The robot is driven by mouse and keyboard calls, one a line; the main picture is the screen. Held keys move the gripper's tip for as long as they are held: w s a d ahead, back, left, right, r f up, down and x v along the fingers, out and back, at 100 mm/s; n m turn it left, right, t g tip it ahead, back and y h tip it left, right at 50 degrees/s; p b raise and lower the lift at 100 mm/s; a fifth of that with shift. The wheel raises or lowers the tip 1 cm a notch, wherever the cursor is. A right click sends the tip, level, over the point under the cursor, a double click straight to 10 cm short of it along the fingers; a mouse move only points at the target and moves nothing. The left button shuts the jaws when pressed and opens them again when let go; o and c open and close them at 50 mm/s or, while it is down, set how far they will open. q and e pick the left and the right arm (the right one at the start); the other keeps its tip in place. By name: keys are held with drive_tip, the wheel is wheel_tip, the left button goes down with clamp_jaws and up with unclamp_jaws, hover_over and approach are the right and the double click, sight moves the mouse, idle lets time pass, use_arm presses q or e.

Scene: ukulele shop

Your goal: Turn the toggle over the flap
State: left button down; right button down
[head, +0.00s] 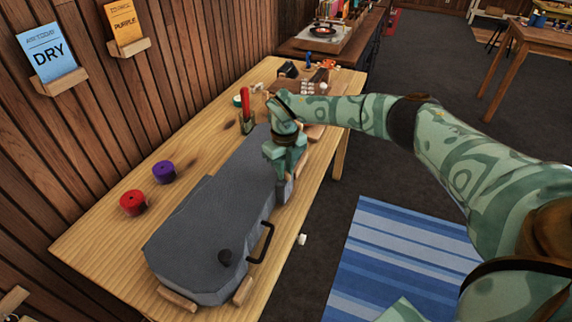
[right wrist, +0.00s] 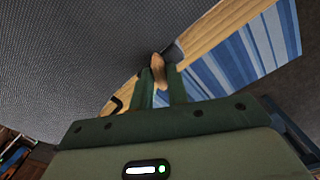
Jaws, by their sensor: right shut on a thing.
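A grey case (head: 215,215) lies on the wooden table, with a black handle (head: 262,243) on its right side. My right gripper (head: 281,168) is at the case's far right edge, pointing down. In the right wrist view, its fingers are shut on a small light-brown wooden toggle (right wrist: 158,66) beside the grey case wall (right wrist: 80,55). A dark piece (right wrist: 173,52) shows just behind the toggle; I cannot tell whether it is the flap. The fingers hide this spot in the head view. My left gripper is not in view.
A red roll (head: 132,202) and a purple roll (head: 163,171) lie left of the case on the table (head: 105,240). A holder with red-handled tools (head: 246,112) stands behind the case. A blue striped rug (head: 400,250) lies on the floor to the right.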

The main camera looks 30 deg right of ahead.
drive_tip(key=n, duration=0.2)
drive_tip(key=shift+r+n+p, duration=0.15)
drive_tip(key=shift+n+p, duration=0.15)
drive_tip(key=shift+p, duration=0.1)
drive_tip(key=shift+w+n, duration=0.1)
drive_tip(key=shift+n, duration=1.4)
drive_tip(key=shift+p, duration=0.3)
drive_tip(key=c, duration=1.4)
unclamp_jaws()
drive_tip(key=shift+o, duration=0.2)
wheel_tip(320, 180, up, 16)
drive_tip(key=p, duration=0.3)
